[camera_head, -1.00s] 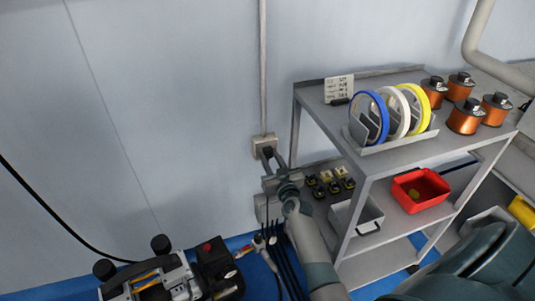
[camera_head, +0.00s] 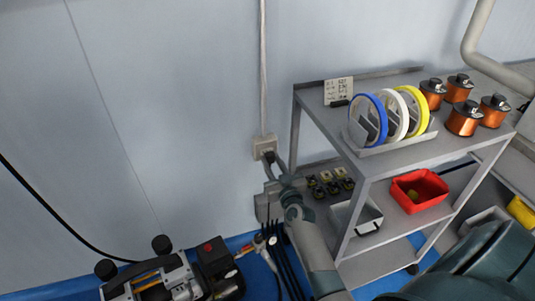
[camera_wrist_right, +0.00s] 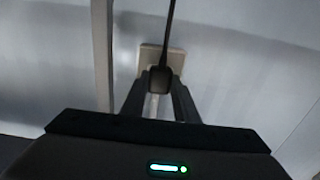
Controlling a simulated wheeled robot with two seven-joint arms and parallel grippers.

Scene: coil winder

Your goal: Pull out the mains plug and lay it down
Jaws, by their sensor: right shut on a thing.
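The wall socket (camera_head: 264,144) is a beige box at the foot of a vertical conduit on the wall. The dark mains plug (camera_head: 268,156) is at the socket's lower part. My right gripper (camera_head: 272,163) reaches up to it and is shut on the plug. In the right wrist view the black plug (camera_wrist_right: 160,79) sits between the two fingers (camera_wrist_right: 160,88), with its cable running up, in front of the socket (camera_wrist_right: 152,58). I cannot tell whether the plug's pins are in the socket. My left gripper is not in view.
A grey shelf cart (camera_head: 375,158) stands close to the right of my right arm, with tape rolls, copper coils (camera_head: 465,117) and a red bin (camera_head: 419,188). A machine (camera_head: 170,277) and hanging cables are below. The wall to the left is clear.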

